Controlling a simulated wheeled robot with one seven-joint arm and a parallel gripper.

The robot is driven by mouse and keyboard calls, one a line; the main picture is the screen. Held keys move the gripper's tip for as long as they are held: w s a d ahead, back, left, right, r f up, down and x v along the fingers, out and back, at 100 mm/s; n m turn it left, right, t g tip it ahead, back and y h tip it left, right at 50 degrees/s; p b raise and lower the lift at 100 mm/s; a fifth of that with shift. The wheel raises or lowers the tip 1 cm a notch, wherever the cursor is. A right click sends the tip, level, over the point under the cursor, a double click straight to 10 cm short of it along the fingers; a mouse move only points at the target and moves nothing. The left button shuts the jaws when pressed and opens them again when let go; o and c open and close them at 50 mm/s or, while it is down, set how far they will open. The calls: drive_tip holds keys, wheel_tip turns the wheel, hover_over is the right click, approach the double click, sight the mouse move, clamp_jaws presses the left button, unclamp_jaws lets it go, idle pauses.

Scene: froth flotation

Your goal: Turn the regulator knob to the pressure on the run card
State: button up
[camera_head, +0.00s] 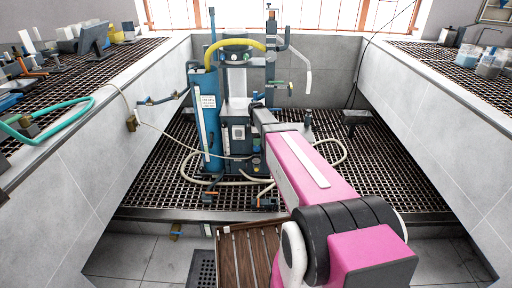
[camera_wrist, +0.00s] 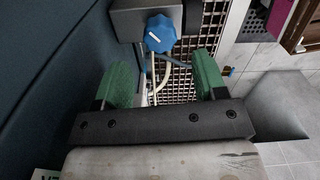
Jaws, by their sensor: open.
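The blue regulator knob (camera_wrist: 160,34) shows at the top middle of the wrist view, on a dark grey block (camera_wrist: 126,24). A short white pointer line marks its face. My gripper (camera_wrist: 164,76) has two green finger pads, wide apart, with nothing between them. The knob lies beyond the pads, roughly centred on the gap, and appears apart from them. In the head view my pink arm reaches to the flotation machine (camera_head: 238,110) and the fingertips are not clear. A white label (camera_head: 208,101) is on its blue column; its writing is too small to read. I cannot make out a run card or gauge reading.
The machine stands on a grated floor (camera_head: 150,190) between two grated side benches (camera_head: 90,75) (camera_head: 450,75). Pale hoses (camera_head: 178,165) loop around its foot. A dark blue surface (camera_wrist: 45,80) fills the left of the wrist view, close to my gripper.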

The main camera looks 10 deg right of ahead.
sight(256, 147)
wheel_tip(256, 147, down, 6)
drive_tip(key=shift+r, duration=0.1)
drive_tip(key=c, duration=0.9)
